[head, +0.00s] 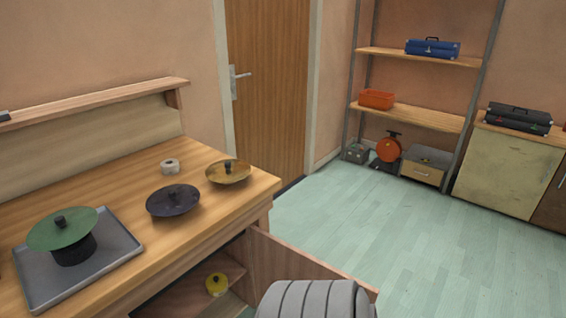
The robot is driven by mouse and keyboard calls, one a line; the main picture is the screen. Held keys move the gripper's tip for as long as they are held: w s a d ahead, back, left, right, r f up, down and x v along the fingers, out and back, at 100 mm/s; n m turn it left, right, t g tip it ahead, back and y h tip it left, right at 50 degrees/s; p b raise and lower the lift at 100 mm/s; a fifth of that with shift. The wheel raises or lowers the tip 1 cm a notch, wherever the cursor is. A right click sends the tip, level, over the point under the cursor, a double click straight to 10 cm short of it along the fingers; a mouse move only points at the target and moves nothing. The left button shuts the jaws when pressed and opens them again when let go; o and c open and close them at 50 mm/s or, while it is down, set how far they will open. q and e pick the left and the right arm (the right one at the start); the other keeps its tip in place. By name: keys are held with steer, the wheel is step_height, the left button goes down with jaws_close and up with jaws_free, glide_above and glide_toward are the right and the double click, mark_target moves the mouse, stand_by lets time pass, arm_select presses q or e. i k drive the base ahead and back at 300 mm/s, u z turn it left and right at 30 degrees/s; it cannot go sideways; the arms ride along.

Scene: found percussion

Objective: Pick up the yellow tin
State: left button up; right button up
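A small rounded yellow thing (216,284) with a dark spot on top sits on a shelf inside the open cabinet under the wooden counter, low in the head view. It is the only plainly yellow tin-like thing I see, but it is too small to be sure that it is the yellow tin. Neither of my grippers is in view.
The cabinet door (293,262) stands open beside the yellow thing. On the counter (122,189) are a grey tray (38,283) with a green cymbal-like disc (50,236), a dark disc (186,203), a brass disc (238,175) and a white roll (170,166).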

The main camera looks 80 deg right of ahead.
mark_target(219, 294)
steer(key=z, duration=1.6)
steer(key=i, duration=1)
